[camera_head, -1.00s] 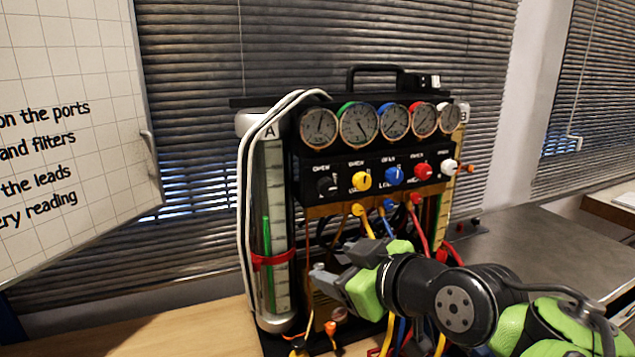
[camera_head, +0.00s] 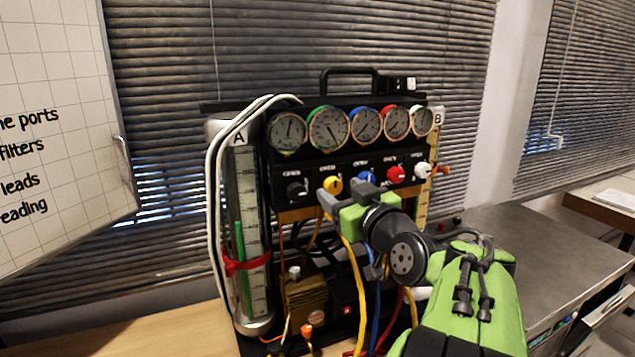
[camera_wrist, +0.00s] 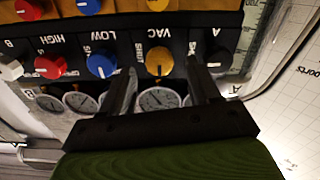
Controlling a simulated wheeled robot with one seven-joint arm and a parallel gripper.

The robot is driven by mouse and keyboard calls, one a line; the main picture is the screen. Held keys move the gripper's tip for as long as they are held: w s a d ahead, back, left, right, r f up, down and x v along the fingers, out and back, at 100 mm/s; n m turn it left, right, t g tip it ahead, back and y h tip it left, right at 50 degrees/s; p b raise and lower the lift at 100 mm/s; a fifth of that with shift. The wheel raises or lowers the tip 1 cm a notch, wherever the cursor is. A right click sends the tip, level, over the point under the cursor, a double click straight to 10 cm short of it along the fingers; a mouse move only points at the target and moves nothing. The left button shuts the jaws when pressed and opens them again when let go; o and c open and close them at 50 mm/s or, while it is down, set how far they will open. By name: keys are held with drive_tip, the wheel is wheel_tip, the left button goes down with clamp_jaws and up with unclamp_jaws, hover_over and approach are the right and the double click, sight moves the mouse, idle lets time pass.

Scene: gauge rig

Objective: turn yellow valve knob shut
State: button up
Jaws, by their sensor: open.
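The yellow valve knob (camera_head: 333,184) is on the black front panel of the gauge rig, between the black knob and the blue knob. In the wrist view the picture is upside down, and the yellow knob (camera_wrist: 160,62) shows at the VAC label. My gripper (camera_head: 341,194) is open in front of the panel at about knob height. In the wrist view the fingers of my gripper (camera_wrist: 162,72) appear on either side of the yellow knob. Nothing shows between the fingers but the knob and a gauge; I cannot tell whether they touch it.
The black knob (camera_head: 297,190) is left of the yellow one; the blue knob (camera_head: 366,179), partly behind my gripper, is right. The red knob (camera_head: 396,174) and white knob (camera_head: 422,170) follow. Yellow and blue hoses hang below the panel. A glass tube (camera_head: 245,230) stands at left.

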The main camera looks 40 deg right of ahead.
sight(336, 188)
drive_tip(key=x, duration=0.3)
drive_tip(key=shift+w+d, duration=0.15)
drive_tip(key=shift+w, duration=0.2)
drive_tip(key=c, duration=1)
drive_tip(key=shift+c, duration=0.2)
